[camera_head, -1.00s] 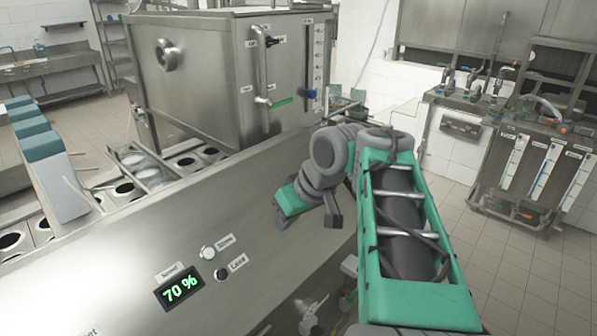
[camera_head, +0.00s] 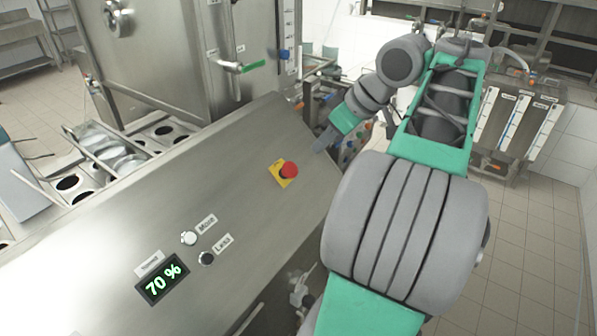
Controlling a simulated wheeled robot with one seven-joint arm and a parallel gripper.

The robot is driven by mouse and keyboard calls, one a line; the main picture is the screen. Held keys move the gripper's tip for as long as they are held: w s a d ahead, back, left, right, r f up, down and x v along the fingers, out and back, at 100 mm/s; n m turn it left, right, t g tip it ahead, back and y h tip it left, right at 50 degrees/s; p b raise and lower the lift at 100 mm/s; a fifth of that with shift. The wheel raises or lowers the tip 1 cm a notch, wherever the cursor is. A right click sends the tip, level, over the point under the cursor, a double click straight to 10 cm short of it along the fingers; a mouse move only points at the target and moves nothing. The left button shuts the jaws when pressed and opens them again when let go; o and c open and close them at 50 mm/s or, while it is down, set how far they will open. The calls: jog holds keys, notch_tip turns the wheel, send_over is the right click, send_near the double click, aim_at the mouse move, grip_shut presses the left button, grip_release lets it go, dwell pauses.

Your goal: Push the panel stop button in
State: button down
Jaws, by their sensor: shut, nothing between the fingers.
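The red stop button (camera_head: 289,169) sits on a yellow plate (camera_head: 281,178) near the right end of the sloped steel panel (camera_head: 230,150). It is in plain view. My gripper (camera_head: 322,147) is shut and empty, up and to the right of the button, near the panel's right end. The fingers are apart from the button in the picture; their height over the panel is hard to tell.
A green 70 % display (camera_head: 162,284), a white More button (camera_head: 188,238) and a black Less button (camera_head: 206,258) lie lower left on the panel. A steel tank (camera_head: 170,50) with a green-handled valve (camera_head: 252,65) stands behind.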

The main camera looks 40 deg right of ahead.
aim_at(292, 169)
jog(key=b+x, duration=0.1)
jog(key=x, duration=0.9)
jog(key=shift+w+a+b, duration=0.15)
jog(key=shift+w+b, duration=0.15)
jog(key=shift+b+x, duration=0.65)
jog(key=shift+x, duration=0.25)
jog(key=shift+s, duration=0.1)
jog(key=shift+a+f, duration=0.1)
jog(key=shift+s+r+p, duration=0.15)
jog(key=shift+r+p, duration=0.4)
jog(key=shift+p, duration=0.15)
jog(key=p+v, duration=0.4)
jog(key=v, duration=0.9)
jog(key=shift+s+d+r+p, duration=0.2)
jog(key=shift+s+d+p, duration=0.1)
jog(key=shift+s+d, duration=0.1)
